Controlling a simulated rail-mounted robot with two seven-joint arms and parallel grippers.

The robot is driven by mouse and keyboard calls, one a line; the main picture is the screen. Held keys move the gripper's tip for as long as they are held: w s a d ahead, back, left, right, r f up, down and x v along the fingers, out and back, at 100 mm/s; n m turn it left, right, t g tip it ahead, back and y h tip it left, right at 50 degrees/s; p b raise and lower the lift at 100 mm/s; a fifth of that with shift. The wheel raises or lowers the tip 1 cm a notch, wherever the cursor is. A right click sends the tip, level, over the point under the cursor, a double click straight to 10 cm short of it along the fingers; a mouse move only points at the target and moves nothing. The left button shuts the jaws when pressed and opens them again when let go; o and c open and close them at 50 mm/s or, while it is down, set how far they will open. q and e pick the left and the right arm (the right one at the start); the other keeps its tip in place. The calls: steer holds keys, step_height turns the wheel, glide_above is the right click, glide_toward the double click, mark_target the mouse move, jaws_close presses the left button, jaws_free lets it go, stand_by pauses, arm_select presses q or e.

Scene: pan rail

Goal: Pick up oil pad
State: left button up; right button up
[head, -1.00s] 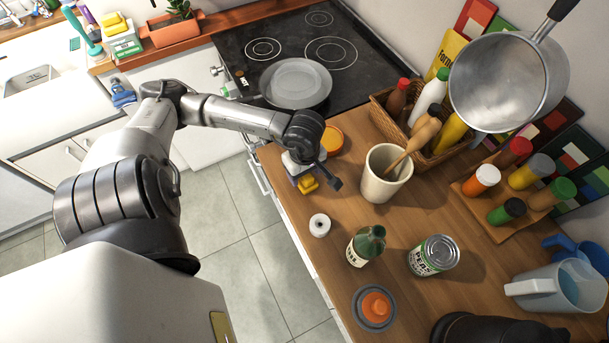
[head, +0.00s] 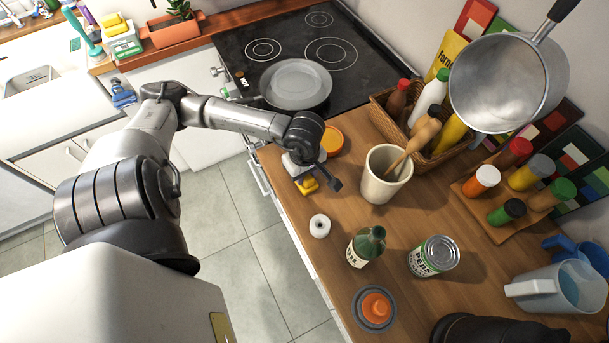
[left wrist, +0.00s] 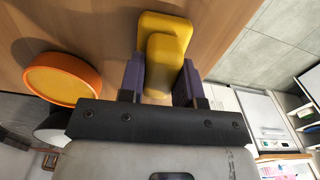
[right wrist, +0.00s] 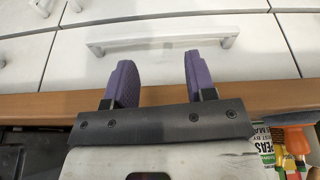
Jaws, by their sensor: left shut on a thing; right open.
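The oil pad, which I take to be the yellow block (head: 306,185) with a raised grip, is at the counter's left edge in the head view. In the left wrist view the yellow oil pad (left wrist: 165,28) sits between two purple fingers. My left gripper (head: 312,177) is shut on its grip, reaching down from above. The pad is at or just over the wood; I cannot tell whether it touches. My right gripper (right wrist: 152,80) is open and empty in the right wrist view, in front of white drawers. It does not show in the head view.
An orange round dish (head: 331,140) lies close behind the left gripper. A utensil crock (head: 384,178), white spool (head: 320,226), green bottle (head: 366,246) and can (head: 434,256) stand nearby. A pan (head: 296,84) is on the hob. A hanging pot (head: 498,82) overhangs the right side.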

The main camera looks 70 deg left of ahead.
arm_select(q)
steer(key=shift+r, duration=0.1)
steer(key=shift+r, duration=0.6)
step_height(320, 180, up, 3)
steer(key=shift+f, duration=0.1)
steer(key=w+d+r, duration=0.5)
steer(key=d+r, duration=0.1)
steer(key=d, duration=0.4)
steer(key=shift+d+r, duration=0.25)
steer(key=shift+r, duration=0.15)
steer(key=shift+w, duration=0.1)
